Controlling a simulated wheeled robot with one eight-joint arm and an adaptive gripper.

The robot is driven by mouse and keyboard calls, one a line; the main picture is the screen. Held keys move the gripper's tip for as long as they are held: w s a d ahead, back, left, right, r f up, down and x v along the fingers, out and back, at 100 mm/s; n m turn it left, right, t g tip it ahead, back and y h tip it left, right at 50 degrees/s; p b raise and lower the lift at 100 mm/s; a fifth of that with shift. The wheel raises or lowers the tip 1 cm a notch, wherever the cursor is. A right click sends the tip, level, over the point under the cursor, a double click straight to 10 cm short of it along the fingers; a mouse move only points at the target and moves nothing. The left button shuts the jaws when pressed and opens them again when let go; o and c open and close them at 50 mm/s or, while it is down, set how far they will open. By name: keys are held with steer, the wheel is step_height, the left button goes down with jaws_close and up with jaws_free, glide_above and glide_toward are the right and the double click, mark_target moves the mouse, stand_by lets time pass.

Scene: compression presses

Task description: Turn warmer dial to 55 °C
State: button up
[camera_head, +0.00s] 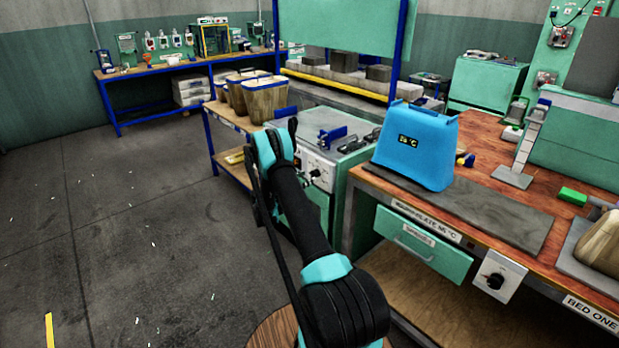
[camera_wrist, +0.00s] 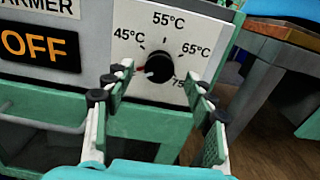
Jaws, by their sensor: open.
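The warmer dial (camera_wrist: 158,67) is a round black knob on a white plate marked 45, 55, 65 and 75 °C. Its red mark points left, near the 45 °C side. A black sign (camera_wrist: 41,48) beside it reads OFF in orange. My gripper (camera_wrist: 157,77) is open, its fingers either side of the knob in the picture, with no clear contact. In the head view, the warmer (camera_head: 322,168) is a green cabinet with a white front panel, and my gripper (camera_head: 276,146) is at its left front, partly hiding it.
A wooden bench (camera_head: 480,225) stands right of the warmer. It bears a blue container (camera_head: 417,146) with a small °C display and a grey mat (camera_head: 500,215). Another black knob (camera_head: 494,281) is on the bench front. Tubs (camera_head: 264,98) stand behind the warmer.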

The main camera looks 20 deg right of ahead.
mark_target(315, 174)
steer(key=shift+x, duration=1.35)
steer(key=shift+c, duration=0.3)
steer(key=c, duration=1.1)
steer(key=shift+o, duration=0.2)
